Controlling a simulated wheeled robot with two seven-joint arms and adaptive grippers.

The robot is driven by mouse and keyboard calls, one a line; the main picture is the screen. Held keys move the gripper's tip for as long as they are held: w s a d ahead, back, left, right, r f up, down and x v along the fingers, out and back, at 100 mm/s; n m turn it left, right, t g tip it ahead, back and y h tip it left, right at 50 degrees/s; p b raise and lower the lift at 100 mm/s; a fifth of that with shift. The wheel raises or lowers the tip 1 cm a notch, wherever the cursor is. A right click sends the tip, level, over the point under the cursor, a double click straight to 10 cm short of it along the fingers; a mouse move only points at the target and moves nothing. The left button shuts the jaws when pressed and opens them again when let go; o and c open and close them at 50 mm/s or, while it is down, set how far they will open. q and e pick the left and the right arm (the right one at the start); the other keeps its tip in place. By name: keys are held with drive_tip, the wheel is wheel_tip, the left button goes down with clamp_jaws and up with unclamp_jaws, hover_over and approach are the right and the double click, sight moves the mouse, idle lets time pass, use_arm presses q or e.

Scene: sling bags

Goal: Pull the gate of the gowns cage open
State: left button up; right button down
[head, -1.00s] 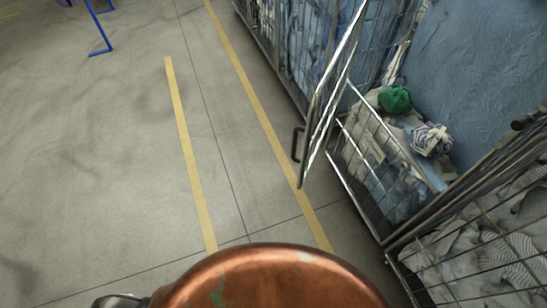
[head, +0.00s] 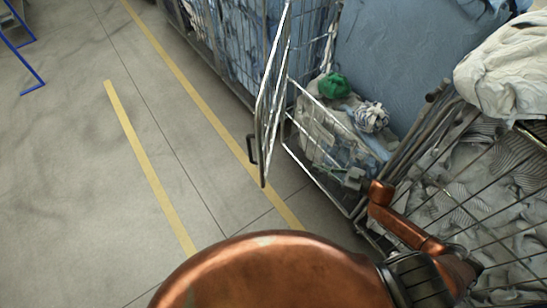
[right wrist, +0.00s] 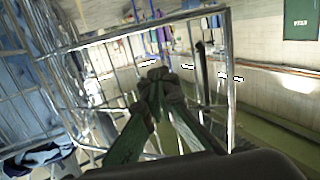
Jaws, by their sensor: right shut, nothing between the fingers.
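The gate (head: 286,50) of the cage is a wire-mesh panel in a bright metal frame. It stands swung out from the cage front, seen nearly edge-on, its lower free corner over the yellow line. Its dark handle (head: 252,150) faces left. Inside the cage (head: 322,186) lie a green bundle (head: 333,86) and a white-and-blue bundle (head: 371,117). My right gripper (head: 352,178) is at the cage opening, right of the gate and apart from its handle. In the right wrist view its fingers (right wrist: 157,82) are shut and empty, with the gate's bars (right wrist: 228,75) behind them. My left gripper is out of view.
Another cage (head: 490,215) with pale striped cloth stands close at the right, a white bundle (head: 505,65) on top. A cage of blue cloth (head: 225,40) is behind the gate. Blue metal legs (head: 22,60) stand far left. The floor left of the gate is clear.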

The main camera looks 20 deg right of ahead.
sight(264, 161)
drive_tip(key=s+a+r+n+g+y+p, duration=0.1)
drive_tip(key=s+a+r+n+g+y, duration=0.15)
drive_tip(key=r, duration=0.25)
drive_tip(key=s+a+r+n+g+y, duration=0.1)
drive_tip(key=s+a+r+g+y, duration=0.1)
drive_tip(key=a+r, duration=0.3)
drive_tip(key=p+x, duration=0.1)
drive_tip(key=x, duration=0.3)
drive_tip(key=p+x, duration=0.1)
drive_tip(key=x, duration=0.2)
drive_tip(key=p+x, duration=0.2)
drive_tip(key=x, duration=0.2)
drive_tip(key=shift+w+a+r, duration=0.15)
drive_tip(key=shift+w+r, duration=0.2)
drive_tip(key=shift+w, duration=0.15)
drive_tip(key=shift+w+a+f, duration=0.1)
drive_tip(key=shift+w+a, duration=0.05)
drive_tip(key=shift+a, duration=0.25)
drive_tip(key=shift+a+t+h, duration=0.1)
drive_tip(key=shift+t+h, duration=0.15)
